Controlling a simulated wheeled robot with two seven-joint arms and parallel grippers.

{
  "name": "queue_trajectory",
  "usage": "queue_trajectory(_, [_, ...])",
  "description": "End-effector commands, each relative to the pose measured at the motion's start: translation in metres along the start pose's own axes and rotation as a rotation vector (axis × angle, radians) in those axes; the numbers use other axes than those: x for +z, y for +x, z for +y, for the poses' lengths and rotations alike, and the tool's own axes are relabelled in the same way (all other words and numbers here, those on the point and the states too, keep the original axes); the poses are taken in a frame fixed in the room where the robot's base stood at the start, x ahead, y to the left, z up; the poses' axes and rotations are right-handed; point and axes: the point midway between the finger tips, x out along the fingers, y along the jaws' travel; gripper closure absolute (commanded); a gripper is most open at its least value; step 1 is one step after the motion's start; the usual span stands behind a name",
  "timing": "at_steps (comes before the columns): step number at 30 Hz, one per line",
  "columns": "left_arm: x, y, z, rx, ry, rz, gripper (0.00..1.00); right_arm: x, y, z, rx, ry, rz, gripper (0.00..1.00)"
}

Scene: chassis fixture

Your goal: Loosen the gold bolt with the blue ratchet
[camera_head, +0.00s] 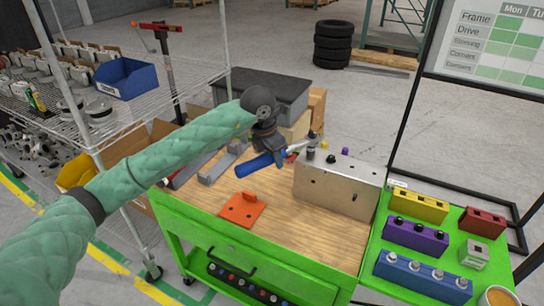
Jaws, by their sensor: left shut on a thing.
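My left gripper (271,150) reaches in from the left over the workbench and is shut on the blue ratchet (252,166). The ratchet's blue handle sticks out to the lower left of the gripper. Its silver shaft points right, toward the near-left top corner of the metal chassis block (338,190). I cannot tell which is the gold bolt, or whether the ratchet touches any bolt. My right gripper is out of view.
An orange plate (241,210) lies on the wooden bench top, left of the block. Grey brackets lie behind it. A green side table (395,285) at right holds yellow, purple, blue and red blocks. A dark-lidded case (262,88) stands behind. The bench's front middle is clear.

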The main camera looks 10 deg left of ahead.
Motion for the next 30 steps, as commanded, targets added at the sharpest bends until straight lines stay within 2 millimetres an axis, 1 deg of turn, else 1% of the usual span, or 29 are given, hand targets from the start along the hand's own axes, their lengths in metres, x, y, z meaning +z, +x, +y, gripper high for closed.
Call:
queue_trajectory(1, [-0.001, 0.003, -0.003, -0.001, -0.004, 0.005, 1.0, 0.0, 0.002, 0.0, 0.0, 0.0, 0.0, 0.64])
queue_trajectory(17, [-0.001, 0.003, -0.005, 0.004, -0.023, 0.004, 1.0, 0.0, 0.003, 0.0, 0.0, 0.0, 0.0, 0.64])
queue_trajectory(30, [0.0, 0.004, -0.016, 0.024, -0.095, 0.004, 1.0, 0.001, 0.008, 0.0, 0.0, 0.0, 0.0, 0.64])
